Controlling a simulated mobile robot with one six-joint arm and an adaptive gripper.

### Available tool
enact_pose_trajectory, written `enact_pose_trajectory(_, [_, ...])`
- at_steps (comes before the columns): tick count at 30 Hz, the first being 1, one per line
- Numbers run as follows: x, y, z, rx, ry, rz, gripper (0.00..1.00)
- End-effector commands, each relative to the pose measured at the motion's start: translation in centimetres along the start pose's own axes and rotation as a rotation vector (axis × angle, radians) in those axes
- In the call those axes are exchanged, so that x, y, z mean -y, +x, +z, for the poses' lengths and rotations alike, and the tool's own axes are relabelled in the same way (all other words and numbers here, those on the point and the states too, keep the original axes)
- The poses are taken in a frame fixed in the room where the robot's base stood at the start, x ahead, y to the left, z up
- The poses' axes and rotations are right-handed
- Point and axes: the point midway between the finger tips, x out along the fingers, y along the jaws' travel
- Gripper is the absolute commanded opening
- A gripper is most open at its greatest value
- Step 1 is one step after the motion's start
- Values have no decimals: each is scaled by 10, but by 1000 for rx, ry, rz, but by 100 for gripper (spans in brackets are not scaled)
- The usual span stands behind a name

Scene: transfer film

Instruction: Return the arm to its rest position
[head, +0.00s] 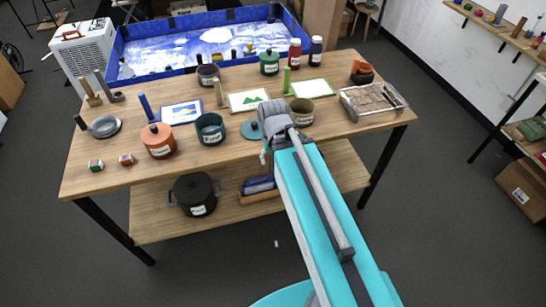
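My turquoise arm (318,225) reaches up from the bottom of the head view toward the front edge of the wooden table (245,165). A grey joint (275,115) at its upper end shows over the table's front part, beside a teal lid (251,130). I cannot tell how high above the table this joint is. A thin grey bar runs along the turquoise link toward the lower right. My gripper's fingers do not show anywhere in the view, and no held thing shows.
Pots, including an orange one (158,141) and a dark teal one (210,129), stand on the table, with framed pictures and bottles. A metal tray (361,101) lies at the right. A black pot (194,193) is on the lower shelf.

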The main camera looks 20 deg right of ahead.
Motion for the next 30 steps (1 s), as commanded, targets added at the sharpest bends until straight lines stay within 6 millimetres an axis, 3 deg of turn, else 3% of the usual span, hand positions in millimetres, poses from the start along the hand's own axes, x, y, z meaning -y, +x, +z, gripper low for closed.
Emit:
enact_pose_trajectory(5, [0, 2, 0, 0, 2, 0, 74])
enact_pose_trajectory(16, [0, 30, 0, 0, 2, 0, 74])
enact_pose_trajectory(30, [0, 30, 0, 0, 2, 0, 74])
